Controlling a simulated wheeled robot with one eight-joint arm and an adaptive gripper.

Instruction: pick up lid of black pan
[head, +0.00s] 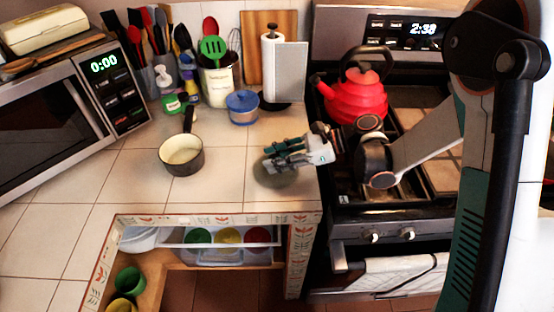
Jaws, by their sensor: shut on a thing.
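The small black pan (182,163) with a pale inside stands uncovered on the tiled counter, its dark handle pointing to the back. The lid (276,180) is a dark, round, slightly blurred shape near the counter's right edge, right of the pan. My gripper (267,159) reaches in from the right over the lid and is shut on it. The fingers hide the lid's top and the exact grip point. I cannot tell whether the lid touches the counter.
A red kettle (358,98) sits on the stove at right. A microwave (62,110) is at left. The counter between pan and lid (225,165) is clear.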

